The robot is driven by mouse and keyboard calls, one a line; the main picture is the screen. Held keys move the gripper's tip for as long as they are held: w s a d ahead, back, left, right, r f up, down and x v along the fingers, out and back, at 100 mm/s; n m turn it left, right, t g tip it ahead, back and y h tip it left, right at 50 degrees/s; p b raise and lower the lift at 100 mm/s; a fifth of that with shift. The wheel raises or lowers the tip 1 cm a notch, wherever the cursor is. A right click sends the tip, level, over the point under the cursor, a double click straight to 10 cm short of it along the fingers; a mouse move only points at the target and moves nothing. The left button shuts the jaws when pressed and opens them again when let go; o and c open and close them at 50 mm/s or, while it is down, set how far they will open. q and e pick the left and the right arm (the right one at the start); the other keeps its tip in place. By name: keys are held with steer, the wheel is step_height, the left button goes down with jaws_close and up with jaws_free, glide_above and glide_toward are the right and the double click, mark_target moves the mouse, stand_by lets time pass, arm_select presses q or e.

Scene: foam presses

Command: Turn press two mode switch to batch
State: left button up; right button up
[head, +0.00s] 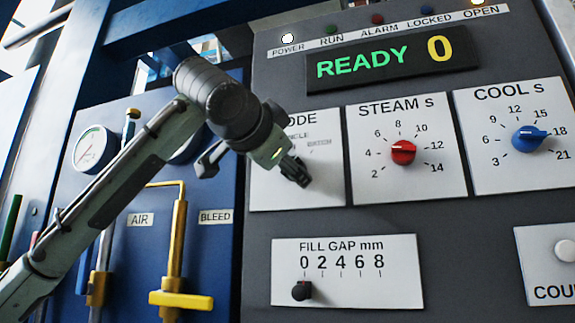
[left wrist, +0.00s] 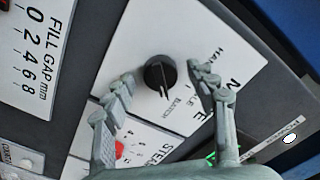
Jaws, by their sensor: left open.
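The mode switch is a round black knob (left wrist: 160,73) with a thin white mark, on a white mode plate (head: 325,178). In the left wrist view the mark points down the picture, toward the printed word Batch; its exact setting is hard to tell. My left gripper (head: 296,172) is in front of the mode plate and hides the knob in the head view. In the left wrist view my left gripper (left wrist: 162,76) is open, with one finger on each side of the knob and visible gaps to it. My right gripper is not in view.
Beside the mode plate are the red steam knob (head: 403,152) and blue cool knob (head: 529,139). Below is the fill gap slider (head: 301,290). A lit display (head: 392,60) reads READY 0. A gauge (head: 95,149) and yellow valve handle (head: 181,300) stand left.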

arm_select(q)
steer(key=v, duration=1.1)
steer(key=shift+s, duration=0.25)
steer(key=shift+a+r, duration=0.1)
